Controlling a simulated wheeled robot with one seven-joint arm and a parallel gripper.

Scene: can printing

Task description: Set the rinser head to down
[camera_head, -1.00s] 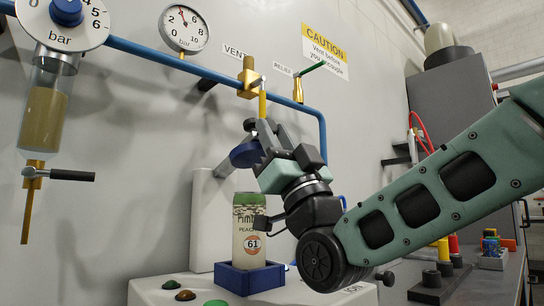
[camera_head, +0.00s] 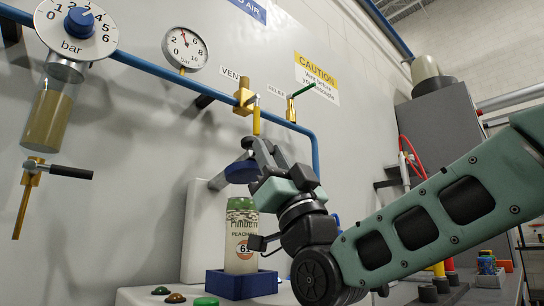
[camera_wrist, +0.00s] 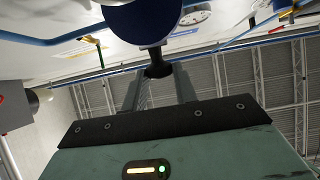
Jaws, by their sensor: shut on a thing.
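The rinser head is a dark blue disc (camera_head: 241,171) on a short arm from the white block, above the can (camera_head: 241,235). A gap shows between disc and can. The can is green and cream, upright in a blue square holder (camera_head: 242,284). My gripper (camera_head: 260,152) is just right of the disc at its height, shut on the rinser head's handle; the fingers hide most of it. In the wrist view the blue disc (camera_wrist: 148,22) is at the top, with a black knob (camera_wrist: 158,64) between the fingers.
A brass vent valve (camera_head: 244,98) and a blue pipe run on the wall close above my gripper. A grey cabinet (camera_head: 440,125) stands at right.

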